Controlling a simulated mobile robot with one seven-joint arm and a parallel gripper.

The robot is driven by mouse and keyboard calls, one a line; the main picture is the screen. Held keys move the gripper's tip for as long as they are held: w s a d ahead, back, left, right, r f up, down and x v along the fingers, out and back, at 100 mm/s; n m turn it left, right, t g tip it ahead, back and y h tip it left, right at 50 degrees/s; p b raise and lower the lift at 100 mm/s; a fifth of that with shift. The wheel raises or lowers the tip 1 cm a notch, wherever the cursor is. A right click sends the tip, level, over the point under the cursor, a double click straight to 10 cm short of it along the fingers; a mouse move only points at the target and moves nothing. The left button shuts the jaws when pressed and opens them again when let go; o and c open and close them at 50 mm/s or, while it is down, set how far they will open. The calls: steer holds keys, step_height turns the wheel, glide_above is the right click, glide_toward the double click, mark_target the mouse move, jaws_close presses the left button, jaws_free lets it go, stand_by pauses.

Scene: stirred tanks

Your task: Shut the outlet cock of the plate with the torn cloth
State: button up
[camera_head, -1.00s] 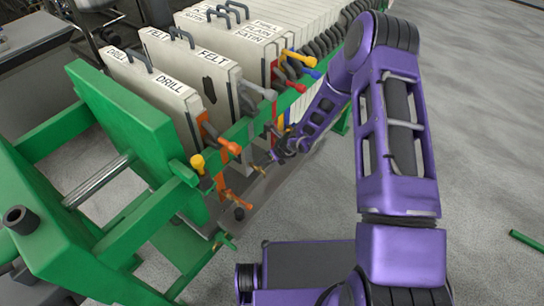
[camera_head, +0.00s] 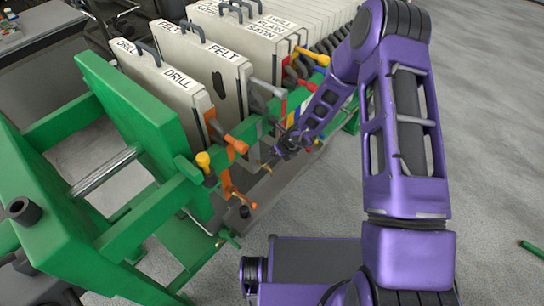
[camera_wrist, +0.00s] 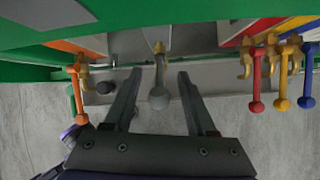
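The plate with the torn cloth is the second from the front, labelled FELT (camera_head: 209,65); a dark ragged hole (camera_head: 218,86) shows in its face. A grey handle (camera_head: 273,92) sticks out at its upper edge. In the wrist view a grey outlet cock (camera_wrist: 158,97) hangs under the green rail, its knobbed handle pointing down the picture. My gripper (camera_wrist: 160,73) is open, one finger on each side of this grey handle, with visible gaps. In the head view my gripper (camera_head: 287,147) is beside the rail, its fingers small and partly hidden.
In the wrist view an orange cock (camera_wrist: 77,95) hangs left of my gripper; red (camera_wrist: 256,80), yellow (camera_wrist: 281,80) and blue (camera_wrist: 307,80) cocks hang close together at right. The green rail (camera_wrist: 130,22) runs above. Open grey floor (camera_head: 490,140) lies right of my arm.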

steer(key=p+v, duration=0.1)
steer(key=v, duration=0.6)
steer(key=shift+r, duration=0.25)
steer(key=shift+d, duration=0.1)
stand_by(0.4)
